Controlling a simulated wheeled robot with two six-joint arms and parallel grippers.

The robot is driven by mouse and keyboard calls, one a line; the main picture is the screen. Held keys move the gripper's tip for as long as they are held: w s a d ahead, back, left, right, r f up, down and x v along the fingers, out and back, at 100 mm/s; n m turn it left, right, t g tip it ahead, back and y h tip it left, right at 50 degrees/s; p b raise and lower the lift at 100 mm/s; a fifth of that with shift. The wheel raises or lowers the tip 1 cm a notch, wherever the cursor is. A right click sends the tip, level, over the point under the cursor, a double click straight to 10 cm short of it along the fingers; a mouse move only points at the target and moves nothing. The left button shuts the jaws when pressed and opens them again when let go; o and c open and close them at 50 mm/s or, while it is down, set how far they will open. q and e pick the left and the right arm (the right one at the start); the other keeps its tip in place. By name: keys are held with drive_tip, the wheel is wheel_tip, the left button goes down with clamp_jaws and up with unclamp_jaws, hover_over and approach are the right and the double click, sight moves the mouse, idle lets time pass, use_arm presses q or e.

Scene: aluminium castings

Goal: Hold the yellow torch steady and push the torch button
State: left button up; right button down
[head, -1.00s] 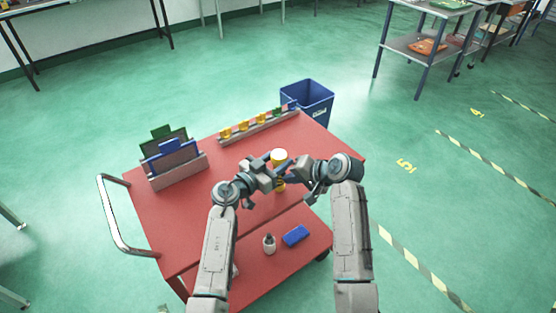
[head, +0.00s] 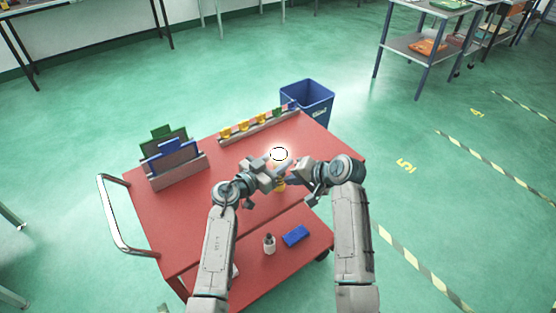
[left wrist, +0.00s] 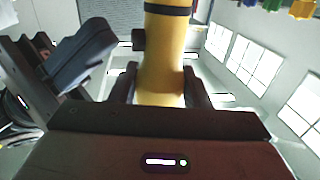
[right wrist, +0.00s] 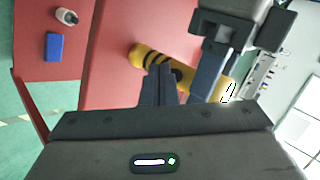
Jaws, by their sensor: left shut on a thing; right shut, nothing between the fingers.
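The yellow torch (head: 280,186) stands upright above the red cart top, its head lit bright white. The left wrist view shows its yellow body (left wrist: 163,65) between my left fingers; the right wrist view shows its black bands (right wrist: 151,59). My left gripper (head: 276,168) is shut on the torch just below the head. My right gripper (head: 290,177) is shut and empty, its fingertips against or very close to the torch's side.
A rail of small coloured pieces (head: 259,127) lies along the cart's back edge. A rack with green and blue panels (head: 178,174) stands at the left. A blue bin (head: 308,98) is behind the cart. A small bottle (head: 269,244) and a blue block (head: 296,236) sit on the lower shelf.

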drive_tip(key=shift+s+d, duration=0.15)
use_arm(q)
drive_tip(key=o, duration=1.2)
use_arm(e)
drive_tip(key=s+d, duration=0.3)
drive_tip(key=s, duration=0.2)
drive_tip(key=shift+d, duration=0.1)
use_arm(q)
drive_tip(key=v, duration=1.2)
